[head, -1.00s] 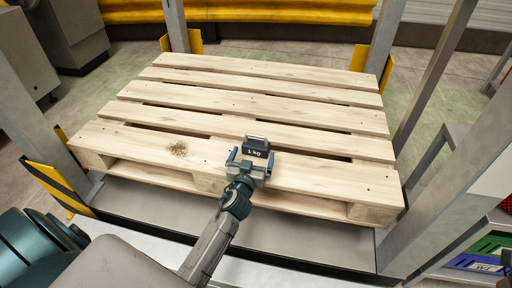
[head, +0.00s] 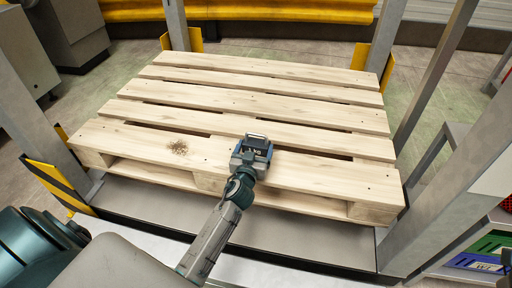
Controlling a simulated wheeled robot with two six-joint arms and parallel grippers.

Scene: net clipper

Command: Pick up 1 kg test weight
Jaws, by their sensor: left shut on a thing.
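The 1 kg test weight (head: 256,141) is a small dark block with a pale handle on top and white lettering, partly covered by my gripper. It is at the front middle of the wooden pallet (head: 320,176) in the head view. My left gripper (head: 252,151) is shut on the weight, with its fingers at the weight's sides. I cannot tell whether the weight still touches the boards. My right gripper is not in view.
Grey metal posts (head: 405,240) stand around the pallet, with yellow-black guards (head: 55,185) at the left. A blue bin (head: 474,261) and a green bin (head: 492,243) are at the lower right.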

